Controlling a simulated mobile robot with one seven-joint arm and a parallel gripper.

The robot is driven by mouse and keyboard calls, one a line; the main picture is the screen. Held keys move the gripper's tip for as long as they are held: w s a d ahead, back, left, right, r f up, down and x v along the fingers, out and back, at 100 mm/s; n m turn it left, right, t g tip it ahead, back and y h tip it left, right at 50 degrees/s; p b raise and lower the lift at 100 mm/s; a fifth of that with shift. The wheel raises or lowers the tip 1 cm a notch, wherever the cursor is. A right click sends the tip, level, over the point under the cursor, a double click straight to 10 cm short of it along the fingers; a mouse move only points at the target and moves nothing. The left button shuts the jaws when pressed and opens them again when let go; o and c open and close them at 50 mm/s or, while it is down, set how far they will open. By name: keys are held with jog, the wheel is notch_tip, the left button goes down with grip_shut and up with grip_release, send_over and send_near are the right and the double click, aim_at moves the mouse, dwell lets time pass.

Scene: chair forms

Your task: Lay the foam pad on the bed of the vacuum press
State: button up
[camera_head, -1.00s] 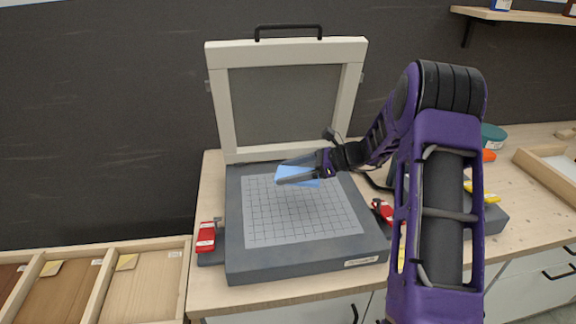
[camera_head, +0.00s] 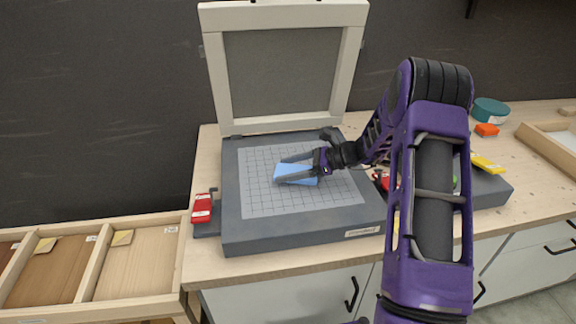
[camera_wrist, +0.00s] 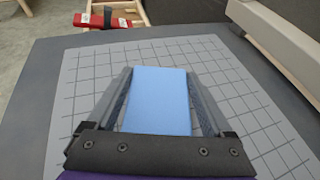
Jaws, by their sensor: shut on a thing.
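The blue foam pad (camera_head: 297,174) is between the two fingers of my gripper (camera_head: 296,171), which is shut on its sides. In the wrist view the pad (camera_wrist: 158,98) lies flat between the fingers of my gripper (camera_wrist: 160,95), over the gridded grey mat. The vacuum press has a dark grey bed (camera_head: 290,233) with the light gridded mat (camera_head: 262,200) on it, and its framed lid (camera_head: 348,80) stands open at the back. The pad is over the middle of the mat. I cannot tell whether it touches the mat.
A red latch (camera_head: 202,208) sits at the press's left side; it also shows in the wrist view (camera_wrist: 102,21). A wooden divided drawer (camera_head: 130,262) is at lower left. A teal round container (camera_head: 490,111), an orange block (camera_head: 486,130) and a yellow item (camera_head: 487,164) are to the right.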

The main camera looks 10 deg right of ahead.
jog(key=shift+f, duration=0.45)
dwell(0.4)
jog(key=o, duration=1.1)
jog(key=shift+c, duration=0.2)
